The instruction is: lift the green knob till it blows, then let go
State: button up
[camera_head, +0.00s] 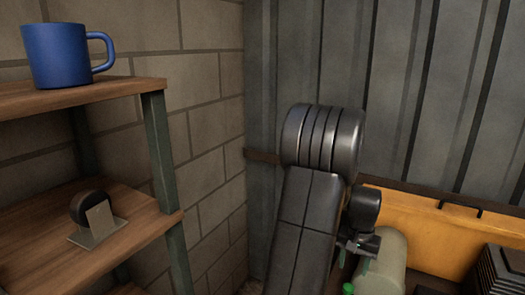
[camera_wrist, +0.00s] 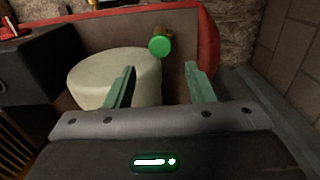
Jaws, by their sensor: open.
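The green knob (camera_wrist: 160,43) shows in the wrist view as a bright green round cap on a short brass-coloured body. It lies just beyond the gap between my fingertips. My gripper (camera_wrist: 160,70) is open, with its two pale green fingers apart and nothing between them. In the camera_head view the knob (camera_head: 348,288) is a small bright green spot at the bottom edge, just below my gripper (camera_head: 358,262), mostly cut off. A pale rounded tank (camera_wrist: 108,76) is beside and partly behind my left finger in the wrist view.
The pale tank also shows in the camera_head view (camera_head: 388,262), right of my gripper. A yellow-orange panel (camera_head: 420,225) stands behind it, and dark ribbed machinery (camera_head: 500,270) is at right. A wooden shelf (camera_head: 75,95) with a blue mug (camera_head: 58,55) is at left.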

aim_at(349, 286)
notch_tip(349, 286, down, 8)
jog(key=shift+f, duration=0.1)
dwell(0.4)
